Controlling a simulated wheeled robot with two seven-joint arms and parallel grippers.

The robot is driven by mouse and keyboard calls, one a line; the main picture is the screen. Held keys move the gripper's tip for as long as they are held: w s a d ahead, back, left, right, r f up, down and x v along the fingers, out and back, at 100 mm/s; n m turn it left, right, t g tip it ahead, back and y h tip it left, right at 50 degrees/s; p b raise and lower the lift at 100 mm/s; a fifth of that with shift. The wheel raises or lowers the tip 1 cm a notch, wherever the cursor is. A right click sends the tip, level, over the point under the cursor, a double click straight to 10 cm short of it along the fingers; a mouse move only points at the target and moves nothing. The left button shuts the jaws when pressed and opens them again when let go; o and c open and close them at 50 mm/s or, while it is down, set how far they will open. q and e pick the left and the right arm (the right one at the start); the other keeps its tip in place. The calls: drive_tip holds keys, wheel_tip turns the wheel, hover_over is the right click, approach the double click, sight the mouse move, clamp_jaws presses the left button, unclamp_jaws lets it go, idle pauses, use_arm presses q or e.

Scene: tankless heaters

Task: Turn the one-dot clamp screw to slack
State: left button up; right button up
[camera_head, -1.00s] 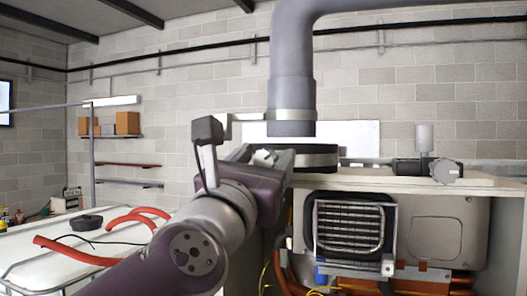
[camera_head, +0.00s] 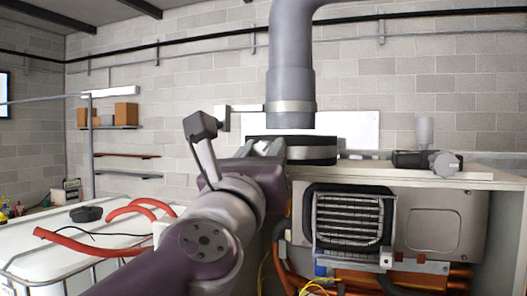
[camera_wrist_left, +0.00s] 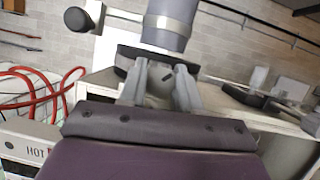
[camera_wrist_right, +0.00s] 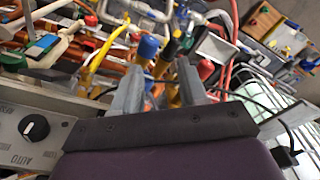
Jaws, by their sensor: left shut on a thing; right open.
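My left gripper (camera_head: 268,148) is at the black collar (camera_head: 312,150) under the grey flue pipe (camera_head: 291,60). In the left wrist view, my left gripper (camera_wrist_left: 160,69) is shut on a small grey clamp screw (camera_wrist_left: 160,86) with a dark mark on its face, in front of the collar (camera_wrist_left: 126,62). I cannot make out whether the mark is one dot. The head view hides the screw behind the gripper. My right gripper (camera_wrist_right: 160,72) is open and empty in its wrist view, in front of blue and yellow fittings, and is outside the head view.
Another grey knob (camera_head: 446,164) sits on a dark fitting at the right of the heater top (camera_head: 400,174). A finned unit (camera_head: 350,220) is below.

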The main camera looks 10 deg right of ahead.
use_arm(q)
drive_tip(key=shift+r+n+t+y, duration=0.15)
drive_tip(key=shift+n+y, duration=0.5)
drive_tip(key=shift+n, duration=0.6)
drive_tip(key=shift+f+n+t+y, duration=0.1)
drive_tip(key=shift+n+y, duration=0.5)
drive_tip(key=shift+n, duration=0.6)
drive_tip(key=shift+r+n+t+y, duration=0.15)
drive_tip(key=shift+n+y, duration=0.5)
drive_tip(key=shift+n, duration=0.6)
drive_tip(key=shift+f, duration=0.15)
drive_tip(key=o, duration=1)
drive_tip(key=shift+o, duration=0.2)
drive_tip(key=shift+f, duration=0.15)
